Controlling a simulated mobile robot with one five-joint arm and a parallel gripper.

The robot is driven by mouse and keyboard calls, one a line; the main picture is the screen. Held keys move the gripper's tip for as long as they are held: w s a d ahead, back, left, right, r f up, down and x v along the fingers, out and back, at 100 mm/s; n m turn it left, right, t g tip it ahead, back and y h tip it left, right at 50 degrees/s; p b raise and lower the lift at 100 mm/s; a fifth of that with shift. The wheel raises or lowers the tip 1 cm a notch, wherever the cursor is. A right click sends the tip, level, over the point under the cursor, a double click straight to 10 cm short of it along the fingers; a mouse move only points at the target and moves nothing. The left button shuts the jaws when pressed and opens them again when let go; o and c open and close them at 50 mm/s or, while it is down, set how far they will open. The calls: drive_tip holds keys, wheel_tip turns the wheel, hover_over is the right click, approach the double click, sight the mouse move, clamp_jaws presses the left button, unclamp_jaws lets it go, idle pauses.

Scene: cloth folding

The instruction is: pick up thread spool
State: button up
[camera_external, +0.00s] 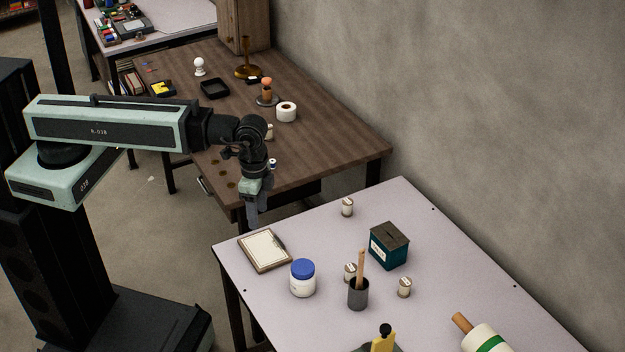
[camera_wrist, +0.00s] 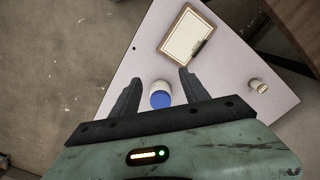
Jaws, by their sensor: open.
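Several small pale cylinders with labelled or banded sides stand on the light table; they look like thread spools, but are too small to be sure. One stands at the far edge (camera_external: 347,206), one behind the pencil cup (camera_external: 350,271), and one to the cup's right (camera_external: 404,287). A small pale cylinder also shows at the right in the wrist view (camera_wrist: 259,85). My gripper (camera_external: 253,216) hangs pointing down near the light table's far left corner, apart from these cylinders. In the wrist view its fingers (camera_wrist: 159,78) are spread and empty, with the blue-lidded jar visible beyond them.
The light table (camera_external: 320,235) holds a clipboard (camera_external: 264,250), blue-lidded jar (camera_external: 302,278), dark cup (camera_external: 358,294) with a wooden stick, teal box (camera_external: 389,246) and a striped roll (camera_external: 486,340). The brown table (camera_external: 335,150) behind carries a white roll (camera_external: 287,111) and other objects.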

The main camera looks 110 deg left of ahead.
drive_tip(key=s+d, duration=0.1)
drive_tip(key=d, duration=0.5)
drive_tip(key=shift+s, duration=0.3)
drive_tip(key=shift+o, duration=0.6)
